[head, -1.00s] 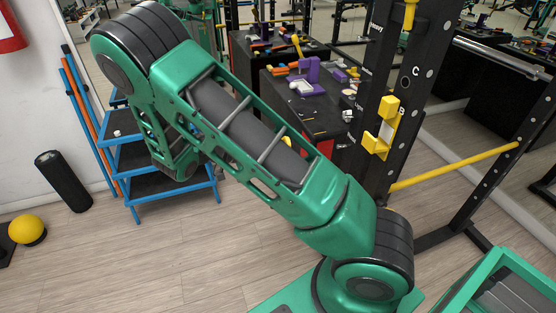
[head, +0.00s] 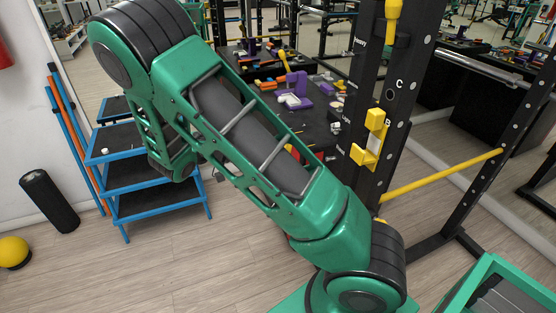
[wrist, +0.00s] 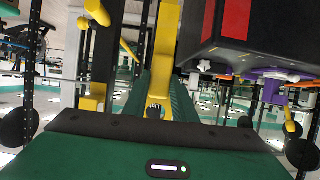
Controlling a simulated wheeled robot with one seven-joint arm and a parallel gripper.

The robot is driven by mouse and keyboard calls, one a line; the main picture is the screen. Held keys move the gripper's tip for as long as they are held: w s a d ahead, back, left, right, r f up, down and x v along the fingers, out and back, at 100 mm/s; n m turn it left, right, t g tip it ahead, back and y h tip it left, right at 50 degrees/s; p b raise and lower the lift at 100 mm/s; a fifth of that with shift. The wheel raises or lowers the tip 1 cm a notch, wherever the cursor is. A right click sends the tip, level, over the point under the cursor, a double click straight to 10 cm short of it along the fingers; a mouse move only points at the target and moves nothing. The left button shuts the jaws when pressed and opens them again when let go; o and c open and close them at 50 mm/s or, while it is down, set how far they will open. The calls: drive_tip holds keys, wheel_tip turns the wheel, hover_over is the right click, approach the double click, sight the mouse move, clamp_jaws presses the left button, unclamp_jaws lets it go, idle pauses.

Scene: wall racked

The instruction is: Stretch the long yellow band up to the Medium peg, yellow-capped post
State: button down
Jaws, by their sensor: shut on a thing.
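A long yellow strip (wrist: 163,60), which looks like the yellow band, runs upright through the middle of the wrist view. Its lower end meets a small dark part at my gripper (wrist: 155,112), which appears shut on it. The fingertips are mostly hidden behind the dark edge of my gripper body. In the head view my arm covers my gripper, so the grip is not visible there. The rack upright (head: 372,80) carries small labels on its left side. I cannot make out a yellow-capped Medium post with certainty.
Yellow brackets (head: 371,138) stick out from the upright, and a yellow bar (head: 440,176) crosses low to its right. A dark table with purple items (head: 297,90) stands behind. A blue step rack (head: 150,170) is at left.

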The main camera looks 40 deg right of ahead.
drive_tip(key=s+d+r, duration=0.2)
drive_tip(key=d+r, duration=0.7)
drive_tip(key=r, duration=0.4)
drive_tip(key=shift+s+d+r, duration=0.15)
drive_tip(key=shift+d+r, duration=0.1)
drive_tip(key=shift+d, duration=0.05)
idle(1.3)
